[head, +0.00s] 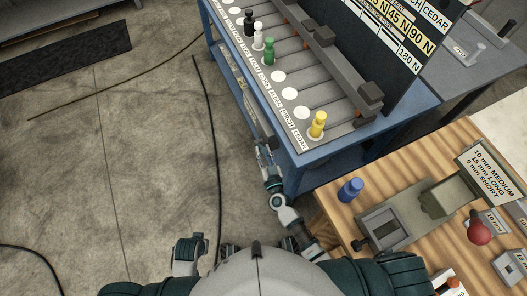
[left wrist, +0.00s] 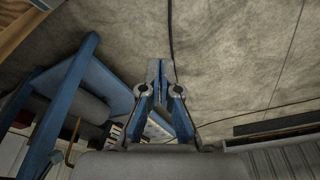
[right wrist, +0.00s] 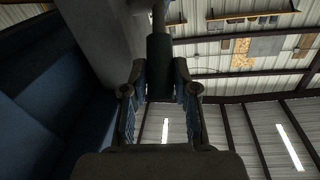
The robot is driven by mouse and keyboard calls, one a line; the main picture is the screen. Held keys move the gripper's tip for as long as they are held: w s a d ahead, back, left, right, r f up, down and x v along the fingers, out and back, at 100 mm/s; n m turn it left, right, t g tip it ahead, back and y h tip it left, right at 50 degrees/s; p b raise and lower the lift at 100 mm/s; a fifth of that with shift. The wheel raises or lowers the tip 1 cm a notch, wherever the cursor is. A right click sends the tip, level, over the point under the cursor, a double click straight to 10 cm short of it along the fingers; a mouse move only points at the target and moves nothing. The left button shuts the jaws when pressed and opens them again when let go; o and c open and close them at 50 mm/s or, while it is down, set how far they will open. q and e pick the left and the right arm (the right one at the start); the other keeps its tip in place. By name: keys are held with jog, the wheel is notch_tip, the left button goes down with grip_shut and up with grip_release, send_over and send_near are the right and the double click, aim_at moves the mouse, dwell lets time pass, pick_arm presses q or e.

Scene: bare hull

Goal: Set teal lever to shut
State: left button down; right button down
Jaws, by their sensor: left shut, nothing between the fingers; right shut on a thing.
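A dark teal lever handle (right wrist: 159,62) on a grey metal rod fills the middle of the right wrist view. My right gripper (right wrist: 160,80) is shut around this handle, one finger on each side. In the head view my right gripper (head: 264,151) is at the front side of the blue bench, below its top edge; the lever is too small and covered there to make out. The lever's pivot and any position marks cannot be told. My left gripper (left wrist: 160,75) is shut and empty, in front of the concrete floor in the left wrist view.
The blue bench (head: 290,150) carries black, white, green and yellow pegs (head: 318,124) in a labelled rack. A wooden table (head: 340,215) stands at right with a blue peg (head: 350,189), metal fixtures and a red knob (head: 479,232). Floor at left is open, with cables and a dark mat (head: 80,75).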

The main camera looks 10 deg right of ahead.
pick_arm(q)
jog(key=shift+s+a+f, duration=0.15)
jog(key=shift+a+f, duration=0.15)
jog(key=shift+d, duration=0.1)
pick_arm(e)
jog(key=shift+d, duration=0.1)
